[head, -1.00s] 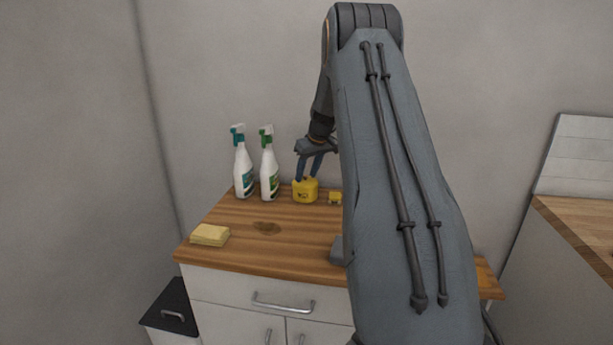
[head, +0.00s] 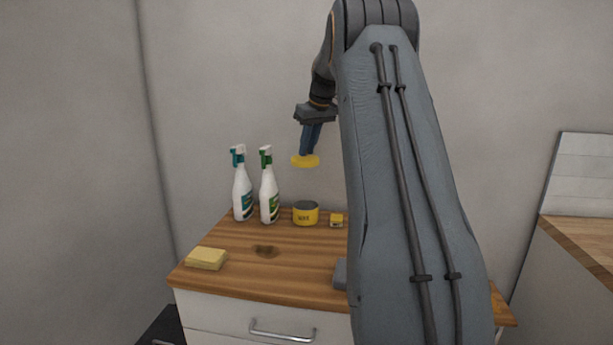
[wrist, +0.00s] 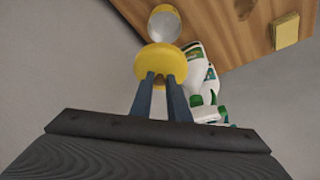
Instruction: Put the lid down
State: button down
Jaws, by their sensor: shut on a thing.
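The yellow lid (head: 305,160) is held in the air by my gripper (head: 308,152), whose fingers are shut on it. In the wrist view the lid (wrist: 161,64) sits at the fingertips of my gripper (wrist: 161,82). The yellow tin (head: 306,214) stands open on the wooden counter top (head: 225,237), below the lid. In the wrist view the tin's round pale opening (wrist: 164,25) shows beyond the lid, partly hidden by it.
Two white spray bottles, one with a teal head (head: 242,190) and one with a green head (head: 269,190), stand left of the tin. A yellow sponge (head: 206,259) lies front left, near a brown stain (head: 265,250).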

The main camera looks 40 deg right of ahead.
jog(key=s+a+f+p, duration=0.2)
jog(key=s+a+f, duration=0.1)
jog(key=f, duration=0.3)
jog(key=s+a+f+p, duration=0.3)
jog(key=s+f, duration=0.2)
jog(key=s+a+f+p, duration=0.2)
jog(key=s+a+f, duration=0.1)
jog(key=f, duration=0.3)
jog(key=shift+s+f+p, duration=0.3)
jog(key=shift+s+p, duration=0.05)
jog(key=shift+s, duration=0.35)
jog(key=shift+f+p, duration=0.4)
jog(key=shift+f, duration=1.9)
jog(key=shift+f, duration=0.15)
jog(key=c, duration=2)
grip_release()
jog(key=shift+c, duration=0.2)
jog(key=o, duration=0.4)
jog(key=shift+c, duration=0.2)
